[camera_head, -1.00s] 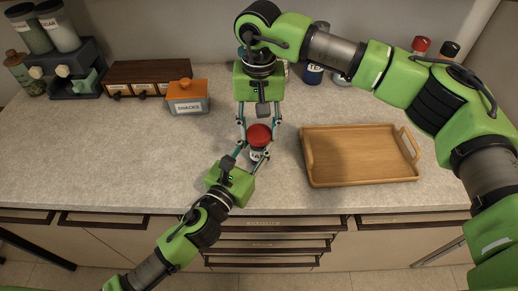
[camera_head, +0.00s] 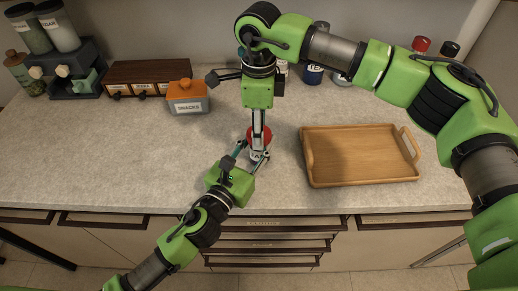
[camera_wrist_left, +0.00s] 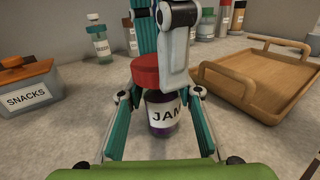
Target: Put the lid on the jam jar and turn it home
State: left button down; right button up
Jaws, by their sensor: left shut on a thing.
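The jam jar (camera_wrist_left: 163,115) stands upright on the counter, dark purple with a white JAM label. It also shows in the head view (camera_head: 257,154). The red lid (camera_wrist_left: 145,72) sits over the jar's mouth and looks level; how far it is turned cannot be seen. My left gripper (camera_head: 250,155) is shut on the jar body from the front. My right gripper (camera_head: 259,140) points down from above, one finger in front of the lid and one behind. In the left wrist view the near finger overlaps the lid; whether it touches is unclear.
A wooden tray (camera_head: 358,182) lies right of the jar. An orange-lidded SNACKS box (camera_head: 187,104) stands back left, by a small drawer unit (camera_head: 160,73). Several bottles stand along the back wall. The counter left of the jar is clear.

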jog(key=m, duration=1.6)
jog(key=shift+f+m, duration=0.1)
jog(key=shift+m, duration=0.3)
jog(key=o, duration=1.3)
notch_tip(320, 180, up, 12)
